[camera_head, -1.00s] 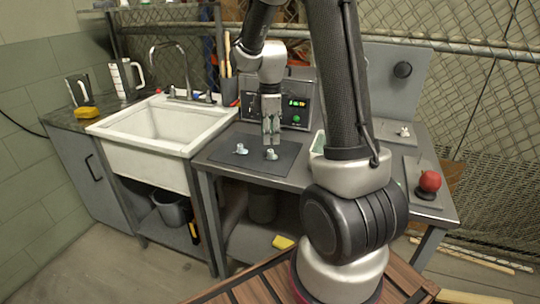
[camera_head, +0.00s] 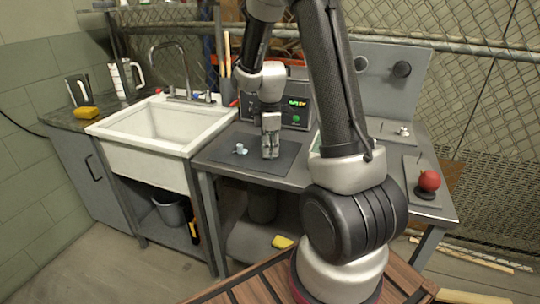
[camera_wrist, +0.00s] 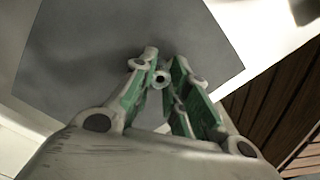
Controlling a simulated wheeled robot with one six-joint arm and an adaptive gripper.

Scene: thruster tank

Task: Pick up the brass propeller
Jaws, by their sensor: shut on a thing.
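My gripper (camera_head: 270,154) is low over the dark mat (camera_head: 222,152), pointing down. In the wrist view, my gripper (camera_wrist: 164,66) has its green-lined fingers on either side of a small pale propeller (camera_wrist: 162,78), with its round hub and hole between them. The jaws are shut on this propeller, which the fingers hide in the head view. Its colour looks grey-white, so I cannot tell brass from it. A second small pale propeller (camera_head: 240,148) stands on the mat to the left of my gripper. I cannot tell whether the held one touches the mat.
A white sink (camera_head: 165,128) with a faucet is left of the mat. A control box (camera_head: 297,108) with a lit display stands behind it. A red ball (camera_head: 429,181) on a stand and a small fitting (camera_head: 402,131) are to the right.

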